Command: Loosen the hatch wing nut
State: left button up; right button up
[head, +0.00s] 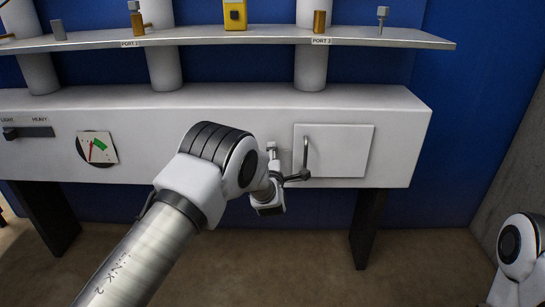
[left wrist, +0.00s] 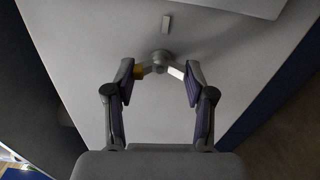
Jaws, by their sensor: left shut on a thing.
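The wing nut (left wrist: 160,57) shows in the left wrist view as a round grey hub with two splayed wings, one with a yellow tip. My left gripper (left wrist: 160,66) is shut on it, with a finger against the end of each wing. In the head view my left gripper (head: 286,171) is at the cabinet front, by the left edge of the hatch (head: 341,151). My right gripper is out of view.
A small grey tab (left wrist: 167,24) sits between the nut and the hatch. The white cabinet (head: 225,105) carries a dial (head: 97,149) and a slider (head: 28,132) at left. Above it runs a shelf (head: 420,39) with small parts and a yellow device (head: 235,14).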

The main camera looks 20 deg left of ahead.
pick_arm(q)
jog(key=o, duration=1.2)
jog(key=shift+c, duration=0.2)
jog(key=v, duration=1.2)
